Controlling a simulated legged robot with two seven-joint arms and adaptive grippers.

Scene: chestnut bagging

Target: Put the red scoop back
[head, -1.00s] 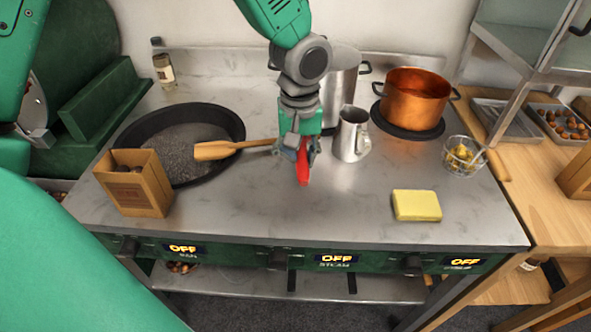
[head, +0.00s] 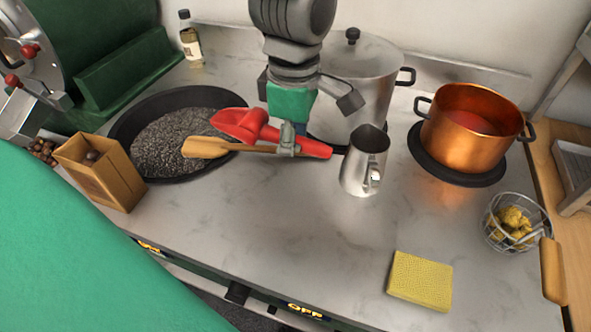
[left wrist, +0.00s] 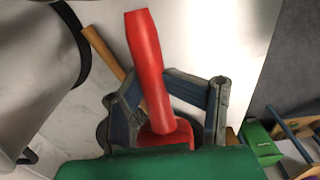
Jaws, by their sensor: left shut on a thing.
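The red scoop (head: 240,124) is held by my left gripper (head: 288,138). In the head view its bowl points left over the right rim of the black pan (head: 121,142), and its handle points right toward the metal pitcher (head: 365,165). In the left wrist view the red scoop's handle (left wrist: 147,65) stands up between the fingers of my left gripper (left wrist: 166,108), which is shut on it. A wooden spatula (head: 205,148) lies across the pan rim, its handle passing behind or below the gripper. My right gripper is not in view.
A lidded steel pot (head: 365,75) stands behind the gripper. A copper pot (head: 465,140) sits on a dark burner at right. A cardboard box (head: 105,175), a yellow sponge (head: 421,278) and a wire basket (head: 512,225) are around. The front middle counter (head: 265,225) is clear.

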